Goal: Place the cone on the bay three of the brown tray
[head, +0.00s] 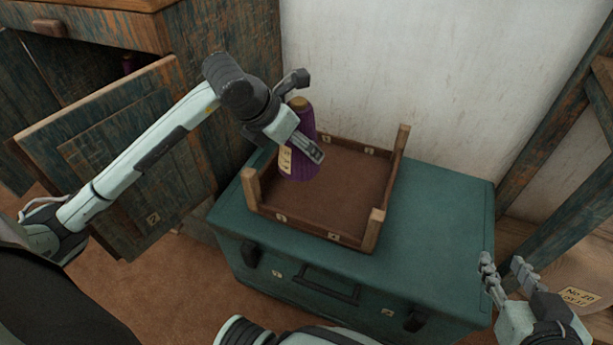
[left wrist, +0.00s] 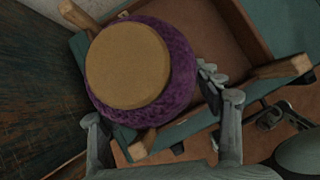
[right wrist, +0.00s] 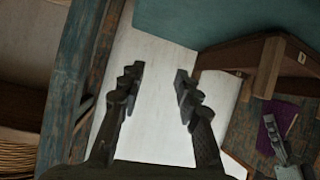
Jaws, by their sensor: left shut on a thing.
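The cone (head: 303,172) is wound with purple yarn, has a tan top and carries a pale label. My left gripper (head: 305,148) is shut on it, and the cone looks upright over the left part of the brown tray (head: 325,235). I cannot tell whether its bottom touches the tray floor. In the left wrist view the cone's round tan end (left wrist: 127,65) faces the camera between the fingers (left wrist: 162,115) and hides part of the tray. My right gripper (head: 508,277) is open and empty, right of the trunk; its fingers (right wrist: 158,92) stand apart.
The tray has raised corner posts and small rim labels too small to read. It sits on a teal trunk (head: 445,210) with free lid to its right. A cabinet with an open door (head: 150,205) stands left. A wooden frame (head: 560,130) stands right.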

